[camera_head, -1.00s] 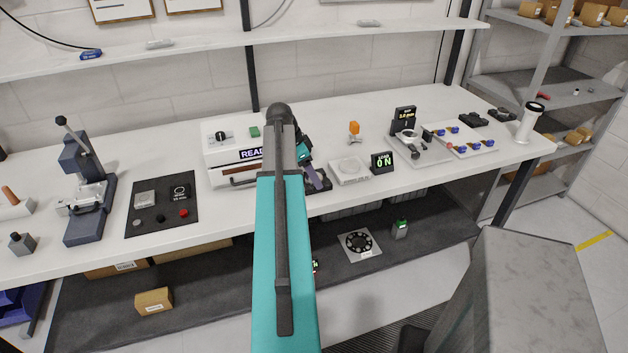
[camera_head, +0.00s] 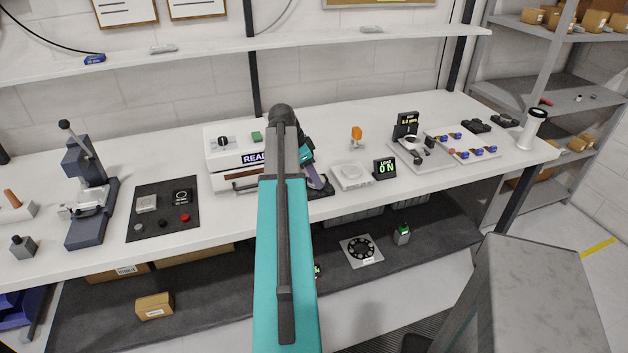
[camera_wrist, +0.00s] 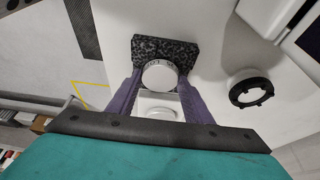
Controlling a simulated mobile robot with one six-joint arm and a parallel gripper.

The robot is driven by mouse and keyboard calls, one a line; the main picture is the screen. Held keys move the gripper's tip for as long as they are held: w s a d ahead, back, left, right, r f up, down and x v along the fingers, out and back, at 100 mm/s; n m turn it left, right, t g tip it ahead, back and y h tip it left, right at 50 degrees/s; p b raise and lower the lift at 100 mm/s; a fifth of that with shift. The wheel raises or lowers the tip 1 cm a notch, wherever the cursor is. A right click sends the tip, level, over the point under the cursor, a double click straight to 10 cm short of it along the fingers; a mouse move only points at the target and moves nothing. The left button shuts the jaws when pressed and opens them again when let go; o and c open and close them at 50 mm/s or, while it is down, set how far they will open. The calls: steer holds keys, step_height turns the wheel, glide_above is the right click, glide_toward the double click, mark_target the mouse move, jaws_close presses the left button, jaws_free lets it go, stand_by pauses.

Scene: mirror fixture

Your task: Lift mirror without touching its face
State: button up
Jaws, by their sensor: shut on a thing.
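The mirror (camera_wrist: 160,75) looks like a round white disc with small dark marks near its upper edge in the wrist view. It sits between the two purple fingers of my gripper (camera_wrist: 160,88), which are shut on its sides. A dark speckled block (camera_wrist: 165,46) lies directly behind the disc; whether they touch is unclear. A white block-like part (camera_wrist: 159,107) shows below the disc between the fingers. In the head view my gripper (camera_head: 317,181) is partly hidden by my arm and is low over the bench beside the white boxed device (camera_head: 232,165). The mirror cannot be made out there.
A white plate with a ring (camera_head: 351,177) and a load display reading 0 N (camera_head: 385,168) stand just right of my gripper. A dark ring (camera_wrist: 250,91) lies to the right in the wrist view. A dark mat (camera_head: 162,222) with small parts is left on the bench.

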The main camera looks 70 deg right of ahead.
steer(key=shift+r+b, duration=0.35)
steer(key=shift+r, duration=0.85)
steer(key=s+a+r+b, duration=0.1)
steer(key=s+a+b, duration=0.3)
steer(key=s+a, duration=0.7)
steer(key=shift+s+r, duration=0.25)
steer(key=shift+s, duration=0.1)
steer(key=shift+w, duration=0.1)
